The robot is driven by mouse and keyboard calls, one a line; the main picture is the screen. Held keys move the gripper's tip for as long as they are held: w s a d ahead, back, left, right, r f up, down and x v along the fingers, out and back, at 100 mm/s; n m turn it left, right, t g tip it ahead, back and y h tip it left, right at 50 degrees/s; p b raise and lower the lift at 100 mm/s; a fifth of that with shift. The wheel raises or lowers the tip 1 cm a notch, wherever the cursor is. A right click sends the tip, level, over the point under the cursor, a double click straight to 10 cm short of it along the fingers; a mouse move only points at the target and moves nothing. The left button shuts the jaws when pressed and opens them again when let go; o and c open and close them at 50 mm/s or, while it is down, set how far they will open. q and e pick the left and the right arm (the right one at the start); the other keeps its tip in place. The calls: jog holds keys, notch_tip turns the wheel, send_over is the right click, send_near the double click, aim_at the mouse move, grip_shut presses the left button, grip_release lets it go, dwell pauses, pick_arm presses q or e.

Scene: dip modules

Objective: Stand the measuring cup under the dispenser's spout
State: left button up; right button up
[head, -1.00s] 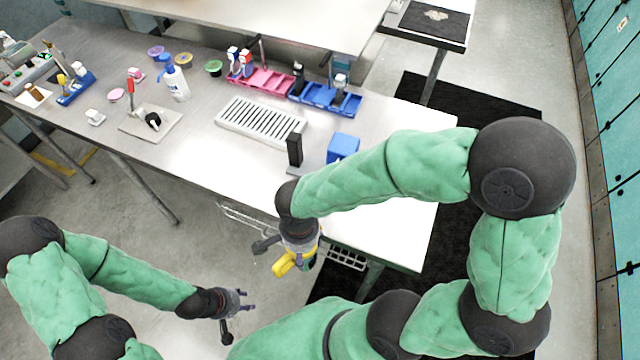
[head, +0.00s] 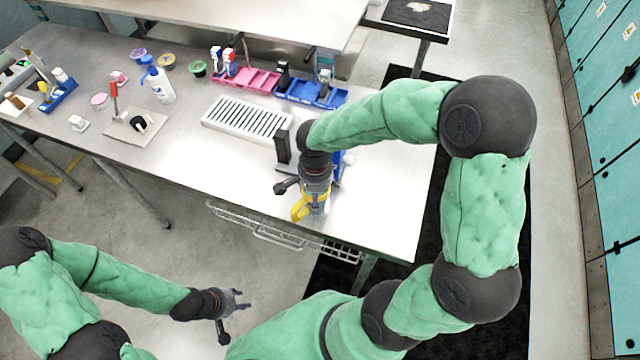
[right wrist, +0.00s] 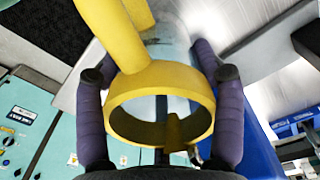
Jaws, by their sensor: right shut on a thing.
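My right gripper (head: 308,192) is shut on the measuring cup (head: 302,208), which has a yellow handle and a clear body. In the right wrist view the cup's yellow ring (right wrist: 160,82) lies between my two dark fingers, with the clear body partly hidden behind it. In the head view the cup is over the table's front part, partly covered by the gripper. A white bottle with a blue pump top (head: 160,86), seemingly the dispenser, stands at the back left, well apart from the cup. My left gripper (head: 232,308) is open and empty, before the table.
A white slotted rack (head: 248,119) and a black upright block (head: 282,147) stand between cup and bottle. A blue box is mostly hidden behind my right wrist. Pink (head: 246,78) and blue (head: 312,93) trays lie behind. The table's front left-middle (head: 205,160) is clear.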

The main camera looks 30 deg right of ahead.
jog(key=w+d, duration=0.2)
jog(key=shift+w+d+f, duration=0.1)
jog(key=shift+d+f, duration=0.1)
jog(key=shift+d, duration=0.1)
jog(key=shift+f, duration=0.15)
jog(key=shift+a, duration=0.1)
